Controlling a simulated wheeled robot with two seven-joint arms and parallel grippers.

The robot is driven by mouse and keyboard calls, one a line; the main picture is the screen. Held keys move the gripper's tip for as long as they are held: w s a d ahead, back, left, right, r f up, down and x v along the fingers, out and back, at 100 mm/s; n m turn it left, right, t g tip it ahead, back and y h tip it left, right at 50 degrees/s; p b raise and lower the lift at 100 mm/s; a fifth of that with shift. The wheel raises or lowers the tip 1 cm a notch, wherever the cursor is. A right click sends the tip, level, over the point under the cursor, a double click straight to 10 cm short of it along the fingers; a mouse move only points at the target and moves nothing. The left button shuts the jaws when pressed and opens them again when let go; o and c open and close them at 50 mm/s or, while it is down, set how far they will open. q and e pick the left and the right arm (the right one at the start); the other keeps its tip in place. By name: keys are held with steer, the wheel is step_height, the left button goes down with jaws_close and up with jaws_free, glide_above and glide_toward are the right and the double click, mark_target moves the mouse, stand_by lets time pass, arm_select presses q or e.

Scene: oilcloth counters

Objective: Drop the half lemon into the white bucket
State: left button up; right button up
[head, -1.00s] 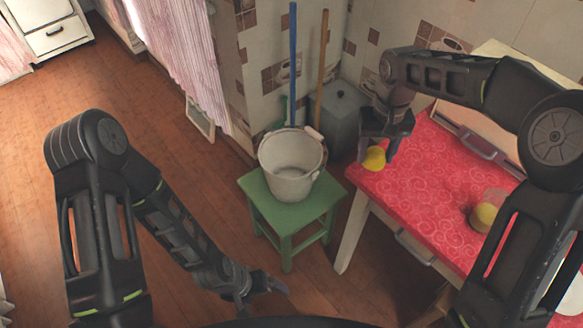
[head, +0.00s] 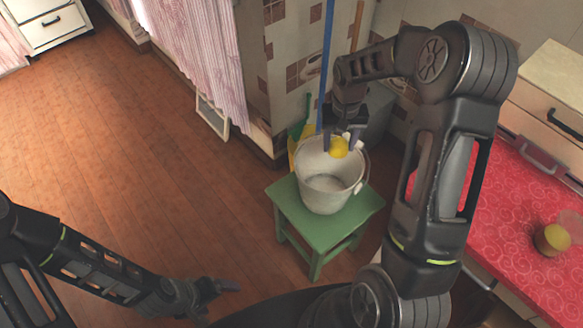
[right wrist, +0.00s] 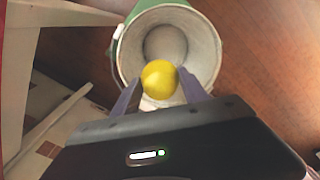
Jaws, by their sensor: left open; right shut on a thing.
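The half lemon (head: 338,147) is yellow and sits between the fingers of my right gripper (head: 342,140), which is shut on it. In the head view it shows over the rim of the white bucket (head: 325,195). The bucket stands upright on a green stool (head: 318,233). In the right wrist view the half lemon (right wrist: 159,79) is between the fingertips, in front of the open mouth of the bucket (right wrist: 206,45). The bucket looks empty inside. My left gripper (head: 215,288) is open and empty, low over the floor at the left of the stool.
The wooden floor (head: 150,150) at the left is clear.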

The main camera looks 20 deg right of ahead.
steer(key=shift+w, duration=0.15)
steer(key=shift+f, duration=0.1)
steer(key=shift+f+b, duration=2.05)
steer(key=shift+f, duration=0.9)
steer(key=o, duration=1.3)
steer(key=shift+r, duration=0.1)
